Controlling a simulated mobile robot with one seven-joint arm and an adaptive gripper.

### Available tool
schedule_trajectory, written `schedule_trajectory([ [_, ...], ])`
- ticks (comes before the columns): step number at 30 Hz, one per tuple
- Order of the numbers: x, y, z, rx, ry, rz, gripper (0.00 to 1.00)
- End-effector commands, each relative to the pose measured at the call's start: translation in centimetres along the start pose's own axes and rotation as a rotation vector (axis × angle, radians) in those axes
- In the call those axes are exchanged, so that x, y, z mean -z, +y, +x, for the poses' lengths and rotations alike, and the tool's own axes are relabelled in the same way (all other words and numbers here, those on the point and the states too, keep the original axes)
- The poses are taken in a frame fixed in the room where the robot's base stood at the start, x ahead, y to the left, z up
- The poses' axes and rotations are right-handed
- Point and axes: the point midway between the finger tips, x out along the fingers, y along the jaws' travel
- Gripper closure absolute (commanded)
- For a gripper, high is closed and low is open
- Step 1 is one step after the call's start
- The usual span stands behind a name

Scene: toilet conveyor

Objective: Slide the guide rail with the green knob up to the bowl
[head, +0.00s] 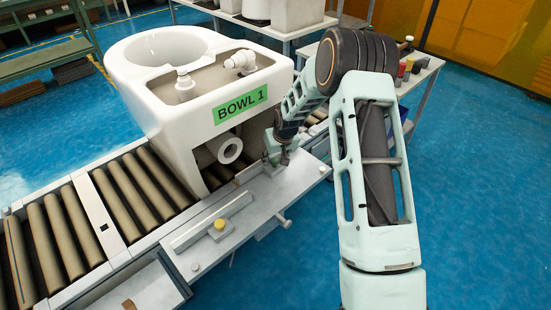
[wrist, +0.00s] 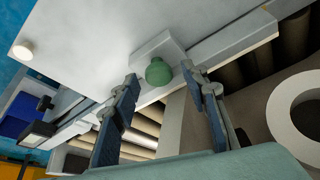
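The green knob (wrist: 158,72) shows in the wrist view on a pale block of its guide rail (wrist: 235,45). My gripper (wrist: 160,80) is open, with one finger on each side of the knob near the fingertips. I cannot tell whether either finger touches it. In the head view my gripper (head: 281,158) is low over the side plate at the bowl's right, and it hides the knob. The white bowl (head: 150,92), labelled BOWL 1, stands upright on the conveyor. Its round outlet (wrist: 297,103) shows at the right of the wrist view.
Conveyor rollers (head: 60,228) run left of the bowl. A bench with small coloured items (head: 405,66) stands behind my arm. Blue floor is open at right.

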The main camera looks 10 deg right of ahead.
Motion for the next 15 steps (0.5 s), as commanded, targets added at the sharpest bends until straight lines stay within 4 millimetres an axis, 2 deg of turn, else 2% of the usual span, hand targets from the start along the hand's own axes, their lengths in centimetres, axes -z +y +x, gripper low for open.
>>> schedule_trajectory([
  [8, -0.1, 0.0, -0.5, 0.000, -0.001, 0.000, 0.59],
  [11, 0.0, 0.1, -1.7, -0.001, 0.001, 0.000, 0.59],
  [15, 0.1, 0.1, -4.2, -0.002, 0.002, 0.002, 0.59],
])
